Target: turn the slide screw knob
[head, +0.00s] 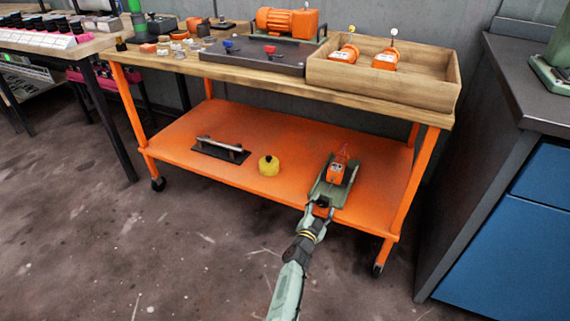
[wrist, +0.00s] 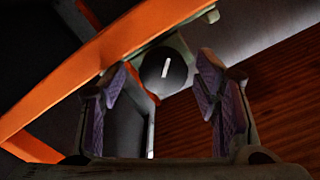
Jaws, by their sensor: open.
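The green slide screw unit (head: 328,190) with an orange block (head: 337,172) on it sits on the right part of the cart's lower orange shelf. Its dark round knob (wrist: 163,72) with a white mark faces me in the wrist view. My gripper (head: 318,211) is at the near end of the unit, by the shelf's front edge. In the wrist view my open gripper (wrist: 165,100) has its purple finger pads on either side of the knob, which appears beyond and between the fingertips. I cannot tell whether they touch it. The white mark stands near upright, slightly tilted.
The orange shelf (head: 220,135) also holds a yellow knob (head: 268,165) and a dark plate with a bar handle (head: 221,149). The wooden top (head: 285,87) is overhead, with a wooden box (head: 430,88) on it. A blue cabinet (head: 500,240) stands right. Floor in front is clear.

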